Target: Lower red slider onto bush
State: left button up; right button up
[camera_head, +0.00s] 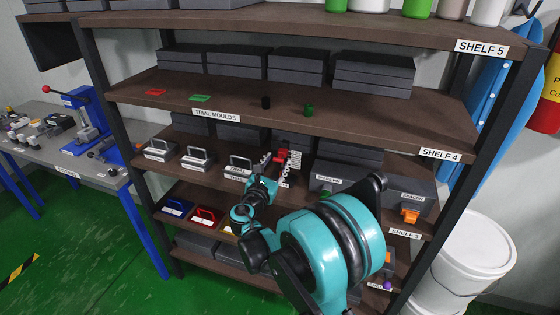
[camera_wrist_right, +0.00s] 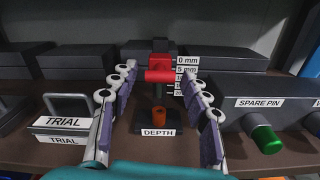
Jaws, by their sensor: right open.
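The red slider (camera_wrist_right: 160,64) sits high on the upright of the depth gauge, beside the 0 mm and 5 mm marks in the right wrist view. Its crossbar sticks out toward me. The orange bush (camera_wrist_right: 159,117) stands below it, behind the DEPTH label (camera_wrist_right: 158,132), with a clear gap between them. My right gripper (camera_wrist_right: 158,74) is open, with one finger on each side of the slider's crossbar. In the head view the slider (camera_head: 281,155) shows small beyond my right gripper (camera_head: 274,162), and the bush is hidden. My left gripper is out of view.
Grey TRIAL blocks with handles (camera_wrist_right: 66,122) stand left of the gauge. A grey SPARE PIN block (camera_wrist_right: 258,117) with a green knob (camera_wrist_right: 265,139) stands close on the right. Dark boxes (camera_wrist_right: 85,63) line the back. The SHELF 4 board (camera_head: 350,128) runs above.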

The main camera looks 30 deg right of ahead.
aim_at(280, 156)
jog(key=shift+x, duration=1.65)
jog(key=c, duration=0.8)
jog(key=shift+f+b, duration=1.45)
jog(key=shift+f, duration=0.15)
jog(key=shift+r, duration=0.1)
jog(key=o, duration=0.8)
jog(key=shift+a, duration=0.1)
jog(key=v, duration=1.2)
